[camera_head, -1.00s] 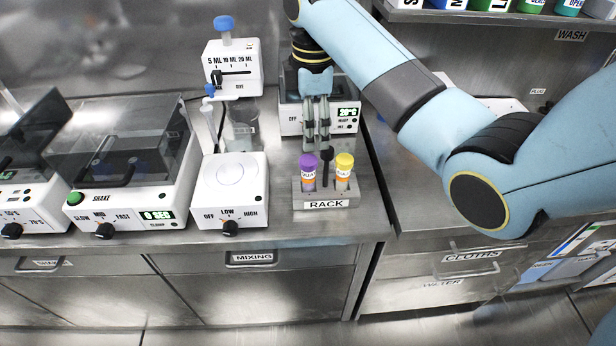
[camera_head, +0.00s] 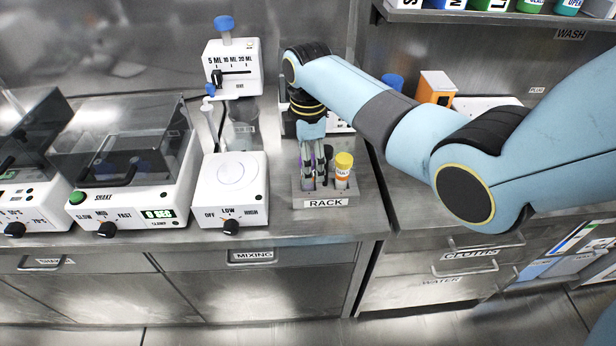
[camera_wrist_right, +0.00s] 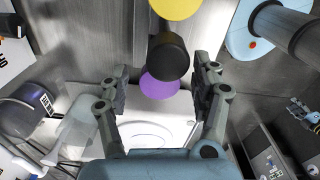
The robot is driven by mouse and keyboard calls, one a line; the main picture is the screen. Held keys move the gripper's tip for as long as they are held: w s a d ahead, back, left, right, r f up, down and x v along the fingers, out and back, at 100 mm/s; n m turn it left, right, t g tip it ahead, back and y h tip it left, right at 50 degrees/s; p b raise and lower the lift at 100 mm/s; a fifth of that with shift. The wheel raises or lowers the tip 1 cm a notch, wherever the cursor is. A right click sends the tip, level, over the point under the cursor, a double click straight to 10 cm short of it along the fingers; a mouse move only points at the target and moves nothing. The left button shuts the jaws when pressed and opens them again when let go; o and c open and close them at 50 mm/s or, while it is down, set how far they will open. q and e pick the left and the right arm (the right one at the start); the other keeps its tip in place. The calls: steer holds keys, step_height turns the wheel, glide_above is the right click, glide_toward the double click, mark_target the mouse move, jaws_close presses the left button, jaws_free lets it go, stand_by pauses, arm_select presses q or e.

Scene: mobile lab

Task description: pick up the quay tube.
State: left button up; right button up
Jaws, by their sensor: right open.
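The quay tube, with a purple cap (camera_wrist_right: 159,88), stands in the rack (camera_head: 300,202). My right gripper (camera_head: 316,178) comes down over it from above and hides most of it in the head view. In the right wrist view my right gripper (camera_wrist_right: 161,80) is open, with one finger on each side of the purple cap and a gap to each. A black-topped piece (camera_wrist_right: 168,57) stands beside the purple cap, partly covering it in that view. My left gripper does not show.
A yellow-capped tube (camera_head: 343,170) stands at the right of the rack, close to my right gripper. A white stirrer (camera_head: 231,185) is left of the rack, with a dispenser (camera_head: 233,68) behind. A shaker (camera_head: 130,165) stands farther left.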

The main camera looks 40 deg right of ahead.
jaws_close()
stand_by(0.4)
